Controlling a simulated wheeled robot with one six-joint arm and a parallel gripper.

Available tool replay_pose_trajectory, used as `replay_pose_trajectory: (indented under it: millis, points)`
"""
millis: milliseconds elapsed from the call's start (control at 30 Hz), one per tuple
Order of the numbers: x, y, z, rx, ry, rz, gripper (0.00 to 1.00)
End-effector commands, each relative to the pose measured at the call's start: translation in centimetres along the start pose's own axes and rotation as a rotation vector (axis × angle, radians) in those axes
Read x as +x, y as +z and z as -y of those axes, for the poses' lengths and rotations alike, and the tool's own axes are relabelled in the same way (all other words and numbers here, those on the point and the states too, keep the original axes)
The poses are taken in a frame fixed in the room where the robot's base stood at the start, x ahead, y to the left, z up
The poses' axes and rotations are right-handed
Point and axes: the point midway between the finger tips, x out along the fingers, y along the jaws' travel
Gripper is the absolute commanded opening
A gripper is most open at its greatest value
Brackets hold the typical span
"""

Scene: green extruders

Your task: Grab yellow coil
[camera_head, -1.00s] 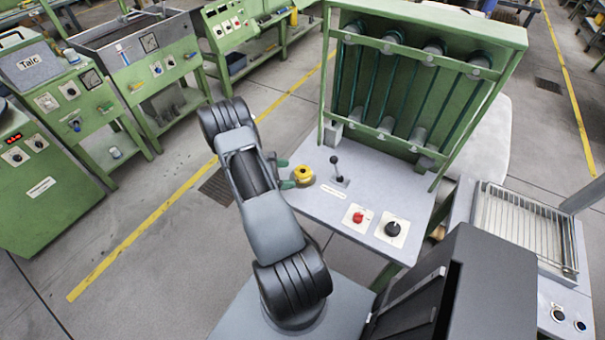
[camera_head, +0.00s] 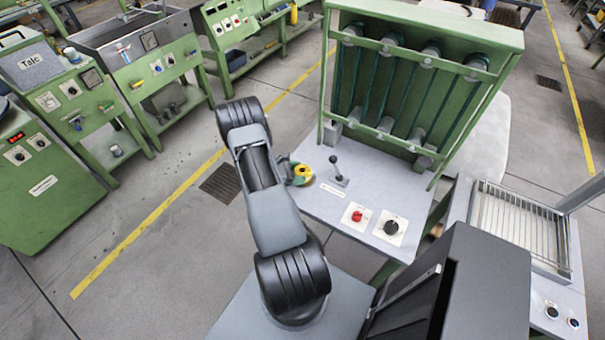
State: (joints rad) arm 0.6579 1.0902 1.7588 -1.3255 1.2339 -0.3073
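The yellow coil (camera_head: 306,174) is a small ring with a dark centre. It is at the left edge of the grey table top (camera_head: 325,205), left of a black lever. My gripper (camera_head: 296,173) is at the coil's left side, partly hidden behind my arm. Its green fingertips overlap the coil's left part in the picture. The fingers are too small and too covered to tell whether they are shut on the coil or still apart.
The black lever (camera_head: 337,170) stands close to the coil's right. A red button (camera_head: 357,216) and a black knob (camera_head: 391,228) are nearer the front. A tall green rack (camera_head: 425,20) rises at the table's back.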

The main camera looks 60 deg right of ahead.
Motion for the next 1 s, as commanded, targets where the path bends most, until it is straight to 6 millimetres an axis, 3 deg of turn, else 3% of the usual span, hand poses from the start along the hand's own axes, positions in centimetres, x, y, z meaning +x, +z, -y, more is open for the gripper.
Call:
replay_pose_trajectory:
  millis: [233, 667, 867, 1000]
  points:
    - [0.0, 0.0, 0.0, 0.0, 0.0, 0.0, 0.37]
    - [-0.3, 0.7, 0.0, 0.001, 0.0, 0.0, 0.37]
    - [-1.3, 3.1, 0.1, 0.004, 0.001, -0.001, 0.37]
    - [-2.6, 5.7, 2.6, 0.002, 0.002, -0.001, 0.37]
